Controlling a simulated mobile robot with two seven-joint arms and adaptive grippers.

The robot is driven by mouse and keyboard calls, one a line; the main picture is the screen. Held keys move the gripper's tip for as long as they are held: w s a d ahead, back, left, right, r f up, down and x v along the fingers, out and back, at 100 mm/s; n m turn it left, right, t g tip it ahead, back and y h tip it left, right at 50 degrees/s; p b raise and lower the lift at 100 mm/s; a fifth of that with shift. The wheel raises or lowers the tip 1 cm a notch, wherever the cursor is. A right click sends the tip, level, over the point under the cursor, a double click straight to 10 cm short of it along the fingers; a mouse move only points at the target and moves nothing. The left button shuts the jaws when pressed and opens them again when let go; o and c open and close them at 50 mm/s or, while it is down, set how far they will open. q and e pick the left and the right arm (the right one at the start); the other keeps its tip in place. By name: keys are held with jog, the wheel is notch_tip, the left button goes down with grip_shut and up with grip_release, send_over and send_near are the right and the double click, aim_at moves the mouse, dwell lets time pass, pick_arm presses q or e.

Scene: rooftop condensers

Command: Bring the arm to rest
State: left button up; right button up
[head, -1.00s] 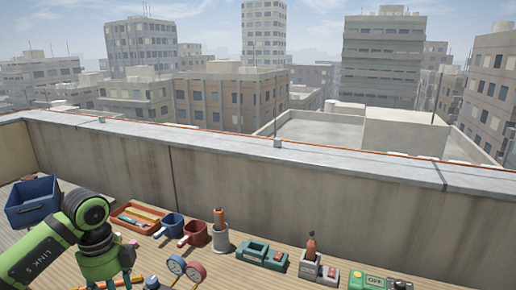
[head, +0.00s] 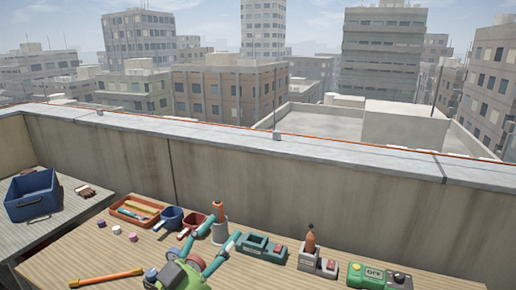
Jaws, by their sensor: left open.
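My left gripper (head: 228,225) is at the bottom middle of the head view, with its green body low in the picture and two teal fingers pointing up and to the right. The fingers are spread apart and I see nothing held between them. They overlap the grey cup (head: 219,236) with the orange-handled tool (head: 217,208) in the picture; whether they touch it I cannot tell. The rest of the left arm is out of view. My right gripper is not in view.
The wooden bench (head: 60,262) holds an orange tray (head: 125,217), blue mug (head: 170,219), red mug (head: 190,227), teal device (head: 255,246), grey holder (head: 318,264), green box (head: 375,276) and orange stick (head: 105,278). A blue bin (head: 33,205) stands left. A concrete parapet (head: 300,205) runs behind.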

pick_arm(q)
jog(key=s+a+f+n+g+y, duration=0.2)
jog(key=a+f+n+y, duration=0.4)
jog(key=f+y, duration=0.25)
jog(key=s+a+f+n+g+y, duration=0.2)
jog(key=a+f+n+y, duration=0.5)
jog(key=f, duration=0.3)
jog(key=s+f+g+h, duration=0.1)
jog(key=s+f+g, duration=0.5)
jog(key=s, duration=0.5)
jog(key=s+f+g+h, duration=0.1)
jog(key=s+f+g, duration=0.4)
jog(key=s+f, duration=0.4)
jog(key=s+f+g, duration=0.1)
jog(key=s+f, duration=0.2)
jog(key=f, duration=1.9)
jog(key=s+a+f+m+g, duration=0.1)
jog(key=s+a+f, duration=0.1)
jog(key=s+f, duration=1.2)
jog(key=shift+s+a+y, duration=0.2)
jog(key=shift+s+y, duration=0.15)
jog(key=shift+s, duration=0.6)
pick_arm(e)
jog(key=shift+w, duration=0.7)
